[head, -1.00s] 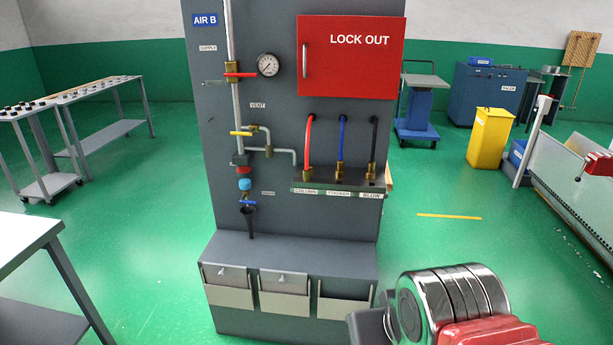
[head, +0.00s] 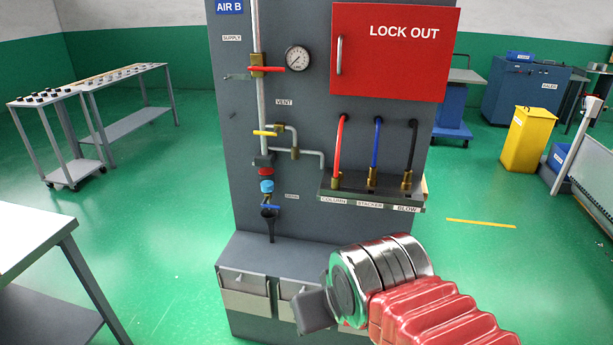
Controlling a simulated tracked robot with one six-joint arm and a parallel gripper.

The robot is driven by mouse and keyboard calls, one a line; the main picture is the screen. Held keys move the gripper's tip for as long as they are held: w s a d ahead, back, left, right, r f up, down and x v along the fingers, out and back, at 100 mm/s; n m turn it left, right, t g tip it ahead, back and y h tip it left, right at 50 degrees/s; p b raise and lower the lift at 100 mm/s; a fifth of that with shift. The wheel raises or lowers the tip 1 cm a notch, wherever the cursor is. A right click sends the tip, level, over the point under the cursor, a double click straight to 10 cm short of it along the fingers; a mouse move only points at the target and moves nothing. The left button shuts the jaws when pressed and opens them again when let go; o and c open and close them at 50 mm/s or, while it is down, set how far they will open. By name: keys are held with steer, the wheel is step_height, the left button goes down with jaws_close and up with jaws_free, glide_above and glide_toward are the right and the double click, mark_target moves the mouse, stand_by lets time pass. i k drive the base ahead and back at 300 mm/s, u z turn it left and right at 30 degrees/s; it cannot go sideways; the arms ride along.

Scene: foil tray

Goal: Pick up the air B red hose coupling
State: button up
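The AIR B panel stands ahead in the head view. Its red hose (head: 339,145) curves down from the panel into a brass coupling (head: 337,180) on a small shelf, above the COLUMN label. The coupling is upright and sits at the left of a row of three. My gripper (head: 314,312) shows only as a dark grey part at the end of my red and silver arm, low in the picture. It is below the coupling in the picture and apart from it. Its fingertips cannot be made out, so I cannot tell whether it is open or shut.
A blue hose (head: 376,145) and a black hose (head: 412,145) run to couplings close on the right. A red LOCK OUT box (head: 392,75) hangs above. Valves and pipes (head: 262,135) are on the left. Bins (head: 245,292) line the base.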

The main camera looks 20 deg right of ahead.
mark_target(335, 179)
steer(key=u, duration=0.25)
steer(key=i, duration=1.15)
steer(key=z, duration=0.15)
